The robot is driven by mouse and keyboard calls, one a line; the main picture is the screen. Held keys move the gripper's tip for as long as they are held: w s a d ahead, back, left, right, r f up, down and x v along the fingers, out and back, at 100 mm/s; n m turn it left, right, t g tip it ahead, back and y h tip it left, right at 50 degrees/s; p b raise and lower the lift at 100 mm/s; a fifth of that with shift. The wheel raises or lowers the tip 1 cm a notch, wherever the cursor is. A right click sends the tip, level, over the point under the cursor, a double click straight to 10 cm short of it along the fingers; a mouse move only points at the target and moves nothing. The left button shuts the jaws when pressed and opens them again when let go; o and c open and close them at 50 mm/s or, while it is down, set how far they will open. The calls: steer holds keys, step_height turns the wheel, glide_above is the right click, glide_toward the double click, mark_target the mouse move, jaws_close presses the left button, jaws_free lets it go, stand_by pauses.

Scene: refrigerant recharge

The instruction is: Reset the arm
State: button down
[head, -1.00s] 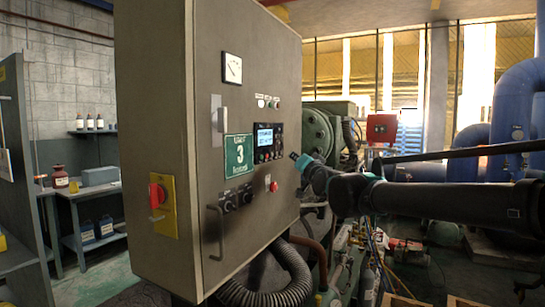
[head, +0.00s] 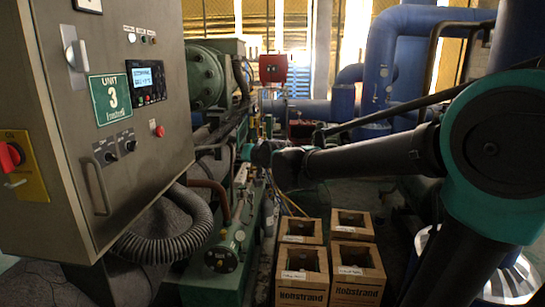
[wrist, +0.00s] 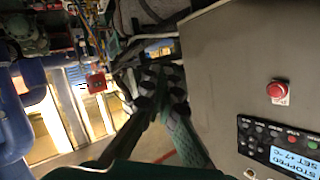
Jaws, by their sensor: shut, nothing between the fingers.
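My gripper (head: 246,152) is shut and empty at the end of my dark arm, which reaches in from the right in the head view. It is to the right of the grey control cabinet (head: 130,60), in front of the machinery. In the wrist view its closed fingers (wrist: 163,85) are near the middle, with the cabinet face (wrist: 240,55) to their right. That view shows the red button (wrist: 277,91) and the display (wrist: 294,162), which reads STOPPED. The gripper's fingertips are small in the head view.
A corrugated hose (head: 165,240) curves under the cabinet. Green compressor machinery (head: 205,75) and blue pipes (head: 400,50) fill the back. A red box (head: 273,68) stands behind the gripper.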

steer(key=s+d+f+g+h, duration=0.1)
steer(key=s+d+f+h, duration=0.15)
steer(key=d+f, duration=0.4)
steer(key=s+d+f+g+h, duration=0.1)
steer(key=s+d+f, duration=0.2)
steer(key=d+f, duration=0.35)
steer(key=s+d+f+g+h, duration=0.1)
steer(key=s+d+f+g, duration=0.2)
steer(key=s+d+f, duration=0.5)
steer(key=s+d+f+m+g+h, duration=0.1)
steer(key=s+d+f+g+h, duration=0.1)
steer(key=s+d+f, duration=0.7)
steer(key=s+g, duration=0.1)
steer(key=s, duration=0.4)
steer(key=shift+s+f, duration=0.15)
steer(key=shift+f, duration=0.25)
